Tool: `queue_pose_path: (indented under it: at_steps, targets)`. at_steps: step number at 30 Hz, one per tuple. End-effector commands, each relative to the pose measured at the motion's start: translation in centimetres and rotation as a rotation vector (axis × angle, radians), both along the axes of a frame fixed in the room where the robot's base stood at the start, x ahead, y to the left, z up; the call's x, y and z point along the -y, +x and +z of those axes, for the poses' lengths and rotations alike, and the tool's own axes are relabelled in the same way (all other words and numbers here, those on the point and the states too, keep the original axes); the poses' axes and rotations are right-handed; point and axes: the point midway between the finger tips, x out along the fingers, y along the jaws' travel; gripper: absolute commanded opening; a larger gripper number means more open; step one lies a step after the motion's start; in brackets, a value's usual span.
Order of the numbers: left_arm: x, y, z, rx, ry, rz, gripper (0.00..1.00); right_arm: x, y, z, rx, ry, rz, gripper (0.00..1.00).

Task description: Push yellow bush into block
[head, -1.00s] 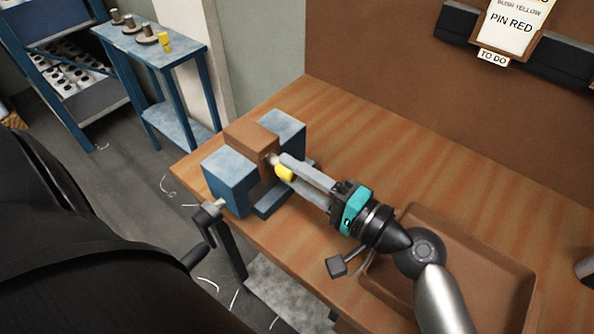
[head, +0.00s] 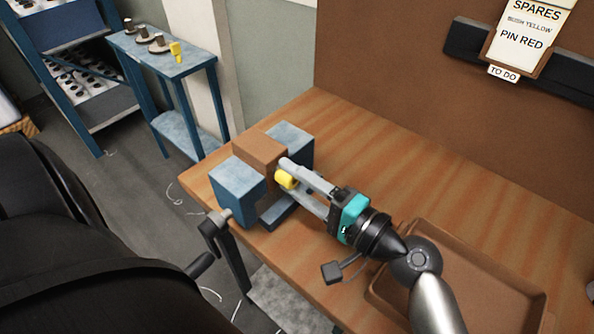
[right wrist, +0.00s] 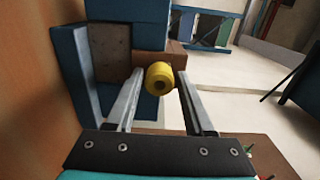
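The brown block (head: 258,149) is clamped between the blue jaws of a vise (head: 238,183) on the wooden bench. The yellow bush (head: 286,179) is at the block's near face; how deep it sits in the block is hidden. My left gripper is not in view.
A brown tray (head: 455,240) lies on the bench at right. A vise handle (head: 215,225) hangs off the front edge. A blue side table (head: 165,65) holds several brown-topped pieces and another yellow piece (head: 175,52). A card (head: 525,38) hangs on the back board.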

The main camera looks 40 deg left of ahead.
Motion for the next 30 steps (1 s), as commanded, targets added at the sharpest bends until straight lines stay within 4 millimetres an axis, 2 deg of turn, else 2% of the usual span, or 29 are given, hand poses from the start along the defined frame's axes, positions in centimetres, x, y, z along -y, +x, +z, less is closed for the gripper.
queue_pose_path:
  at_steps: [1,5,20,26,30]
  targets:
    - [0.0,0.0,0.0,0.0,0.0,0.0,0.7,0.0,0.0,0.0,0.0,0.0,0.0,0.6]
    - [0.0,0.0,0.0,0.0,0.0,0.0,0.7,0.0,0.0,0.0,0.0,0.0,0.0,0.74]
    - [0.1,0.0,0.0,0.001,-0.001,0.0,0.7,0.4,0.0,-0.1,-0.001,-0.002,-0.001,0.74]
    - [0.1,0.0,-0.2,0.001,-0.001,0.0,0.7,3.0,-0.3,-0.2,0.0,-0.004,-0.001,0.74]
    - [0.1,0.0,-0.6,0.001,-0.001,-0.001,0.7,6.0,-0.5,-0.3,0.0,-0.004,-0.001,0.74]
